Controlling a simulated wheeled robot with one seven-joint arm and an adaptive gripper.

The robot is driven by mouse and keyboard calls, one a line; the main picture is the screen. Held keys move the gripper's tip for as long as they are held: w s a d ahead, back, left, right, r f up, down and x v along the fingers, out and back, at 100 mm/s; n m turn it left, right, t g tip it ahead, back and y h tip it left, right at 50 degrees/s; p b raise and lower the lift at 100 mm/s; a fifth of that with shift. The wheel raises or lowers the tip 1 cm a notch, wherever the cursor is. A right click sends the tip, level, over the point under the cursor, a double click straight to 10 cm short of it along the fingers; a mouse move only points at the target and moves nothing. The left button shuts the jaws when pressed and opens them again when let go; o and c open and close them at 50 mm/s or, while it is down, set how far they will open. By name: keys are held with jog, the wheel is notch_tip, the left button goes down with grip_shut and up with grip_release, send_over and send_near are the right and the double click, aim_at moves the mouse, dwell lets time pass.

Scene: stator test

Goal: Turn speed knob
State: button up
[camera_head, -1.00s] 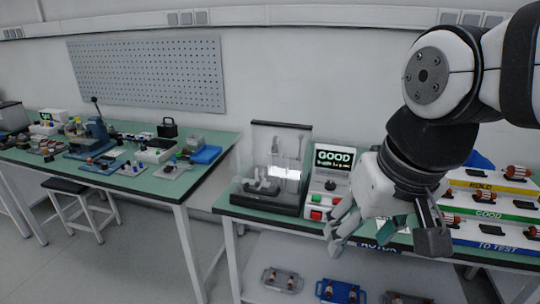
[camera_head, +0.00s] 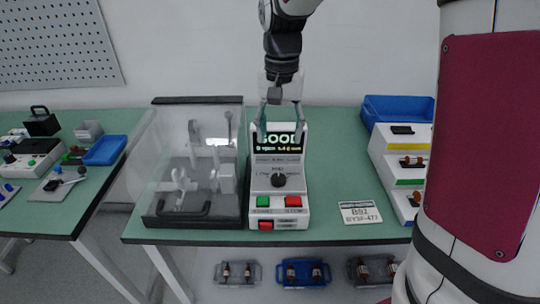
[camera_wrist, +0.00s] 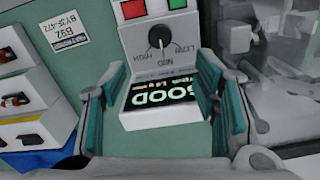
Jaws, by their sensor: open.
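The speed knob (camera_head: 278,180) is a round black dial on the sloped face of a white control box (camera_head: 256,187). In the wrist view the knob (camera_wrist: 158,37) has LOW, MED and HIGH around it; its exact setting is hard to tell. The box's lit display (camera_head: 290,141) reads GOOD. My gripper (camera_head: 279,136) is open and empty, pointing down, with its fingers to either side of the display. In the wrist view my gripper (camera_wrist: 150,75) has the display between its fingers, and the knob lies beyond the fingertips, apart from them.
Green (camera_head: 263,201) and red (camera_head: 293,201) buttons sit below the knob, with another red button (camera_head: 265,225) at the front. A clear-covered test fixture (camera_head: 190,218) stands close on the left. A label card (camera_head: 360,213) lies right, before a tiered rack (camera_head: 385,160) and blue bin (camera_head: 400,108).

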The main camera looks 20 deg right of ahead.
aim_at(278, 177)
notch_tip(278, 177, down, 13)
jog(key=shift+s+f+b, duration=0.1)
jog(key=shift+b, duration=0.35)
jog(key=c, duration=1.2)
